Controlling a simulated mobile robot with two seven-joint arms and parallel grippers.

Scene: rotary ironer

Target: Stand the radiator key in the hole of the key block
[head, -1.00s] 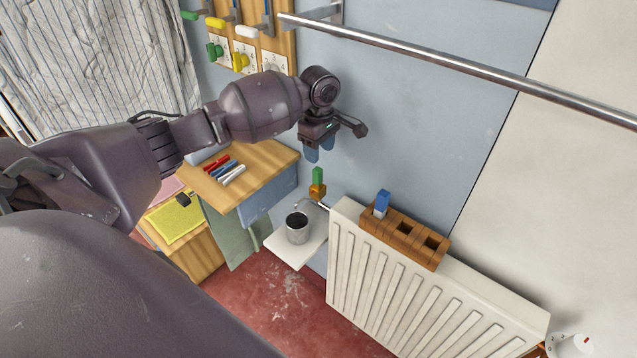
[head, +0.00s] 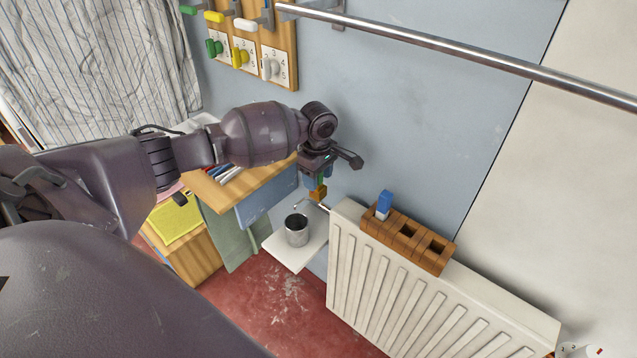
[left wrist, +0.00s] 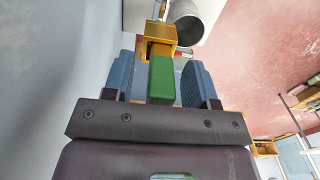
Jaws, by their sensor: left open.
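The green grip (head: 320,182) of what looks like the radiator key stands above an orange block-like part (head: 318,194) by the radiator's pipe end. In the left wrist view, the green grip (left wrist: 161,80) lies between the blue fingers of my left gripper (left wrist: 162,85), with the orange part (left wrist: 160,44) beyond it. My left gripper (head: 315,183) is open around the grip, with a gap visible on the right side. The wooden key block (head: 418,256) sits on top of the radiator. A blue-and-white piece (head: 384,203) stands in its left hole; the other two holes look empty. My right gripper is not in view.
The white radiator (head: 400,305) stands against the wall, right of a metal cup (head: 297,236) on a small white shelf (head: 283,256). A wooden table (head: 212,190) with pens is left of my gripper. A metal rail (head: 460,52) crosses above.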

